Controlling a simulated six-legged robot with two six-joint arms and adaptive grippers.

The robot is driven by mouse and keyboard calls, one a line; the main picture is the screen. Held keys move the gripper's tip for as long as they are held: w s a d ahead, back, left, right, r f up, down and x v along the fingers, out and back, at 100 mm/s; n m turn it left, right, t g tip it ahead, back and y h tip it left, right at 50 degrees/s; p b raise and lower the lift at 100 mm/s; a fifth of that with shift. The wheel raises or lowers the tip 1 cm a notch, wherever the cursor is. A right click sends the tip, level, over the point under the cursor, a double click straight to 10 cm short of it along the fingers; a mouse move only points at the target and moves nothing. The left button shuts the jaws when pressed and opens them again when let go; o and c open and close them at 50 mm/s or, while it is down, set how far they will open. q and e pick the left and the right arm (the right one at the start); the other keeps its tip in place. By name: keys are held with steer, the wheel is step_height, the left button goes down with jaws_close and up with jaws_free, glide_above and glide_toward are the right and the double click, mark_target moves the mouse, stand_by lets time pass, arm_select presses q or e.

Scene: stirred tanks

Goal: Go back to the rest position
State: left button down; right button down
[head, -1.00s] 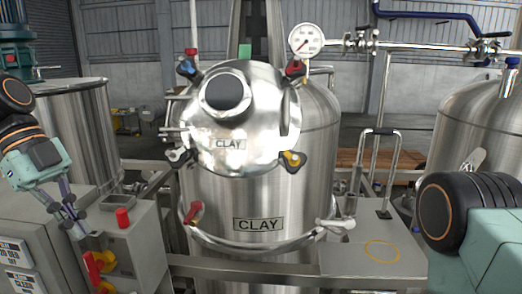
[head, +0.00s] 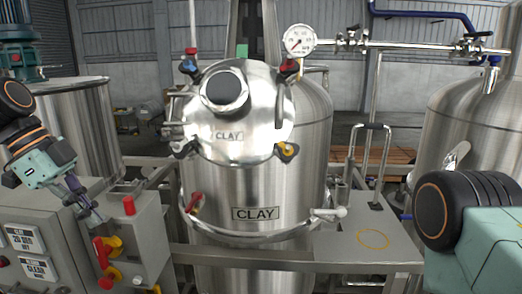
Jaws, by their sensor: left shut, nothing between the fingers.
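My left gripper (head: 92,212) is at the left of the head view, shut and empty, pointing down and to the right. It is in front of the grey control box (head: 135,236), close to its red button (head: 129,205); I cannot tell whether it touches the box. My right arm shows at the right edge, but its gripper is out of view.
A steel tank labelled CLAY (head: 256,190) stands in the middle, its round lid (head: 238,120) tilted toward me. A grey platform with a yellow ring (head: 373,240) is at the right. Another steel tank (head: 470,120) stands behind my right arm. A pressure gauge (head: 299,41) is above.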

arm_select(q)
steer(key=w+d+f+n+t+y+b, duration=0.2)
steer(key=w+f+n+t, duration=0.1)
steer(key=f+n, duration=0.5)
steer(key=w+d+f+n+t+y+b, duration=0.1)
steer(key=w+f+n+t+b, duration=0.3)
steer(key=f, duration=0.7)
steer(key=s+d+f+n+g+y+b, duration=0.1)
steer(key=s+f+n+b, duration=0.3)
steer(key=f, duration=0.5)
steer(key=s+d+f+n+g+y+b, duration=0.15)
steer(key=s+f, duration=0.35)
steer(key=f, duration=0.5)
steer(key=s+d+f+g+b, duration=0.1)
steer(key=s+f+b, duration=0.4)
steer(key=s+f, duration=0.7)
steer(key=s+d+f+g+b, duration=0.1)
steer(key=s+f+g+b, duration=0.3)
steer(key=s+f, duration=0.7)
steer(key=s+b, duration=0.2)
steer(key=s, duration=0.2)
steer(key=shift+d+f, duration=0.4)
